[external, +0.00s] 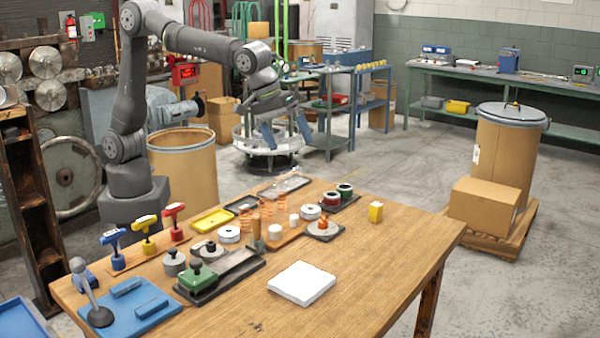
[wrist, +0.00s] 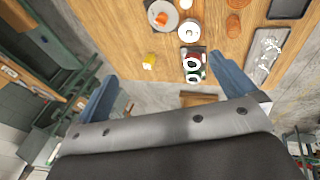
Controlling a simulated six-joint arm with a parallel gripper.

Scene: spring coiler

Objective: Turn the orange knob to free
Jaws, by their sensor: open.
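The orange knob (external: 323,223) sits on a round light disc (external: 325,231) on a dark square base, towards the right of the row of items on the wooden table. It also shows near the top of the wrist view (wrist: 160,18). Its exact pointing direction is too small to read. My gripper (external: 286,132) is open and empty, raised above and beyond the far edge of the table, well apart from the knob. In the wrist view my blue fingers (wrist: 165,72) are spread wide with nothing between them.
A yellow block (external: 375,212) stands to the right of the knob. Two spools (external: 345,190), one red and one green, sit behind it in a dark tray. Copper-coloured coils (external: 266,213) stand upright to its left. A white pad (external: 302,283) lies in front; the table's right side is clear.

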